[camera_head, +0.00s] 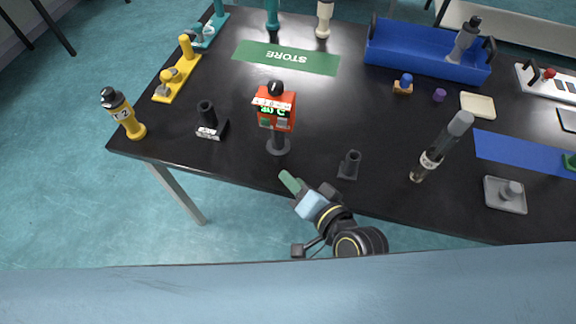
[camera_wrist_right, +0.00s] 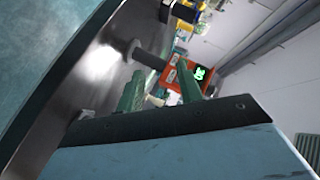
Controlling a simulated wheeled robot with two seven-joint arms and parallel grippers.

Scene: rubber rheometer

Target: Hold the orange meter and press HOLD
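The orange meter (camera_head: 275,107) has a lit green display and a dark knob on top. It stands upright on a dark post with a round base (camera_head: 278,146) near the table's front edge. It also shows, turned on its side, in the right wrist view (camera_wrist_right: 174,75). I cannot make out which part is its HOLD button. My right gripper (camera_head: 291,183) is in front of the meter, at the table's front edge, apart from it. Its green fingers (camera_wrist_right: 161,88) are apart and empty in the wrist view, with the meter beyond them. My left gripper is not in view.
A black holder (camera_head: 210,122) stands left of the meter, and a small dark holder (camera_head: 349,165) stands right of it. A clear tube (camera_head: 440,147) is farther right. A green STORE mat (camera_head: 286,58) and a blue bin (camera_head: 428,58) lie behind.

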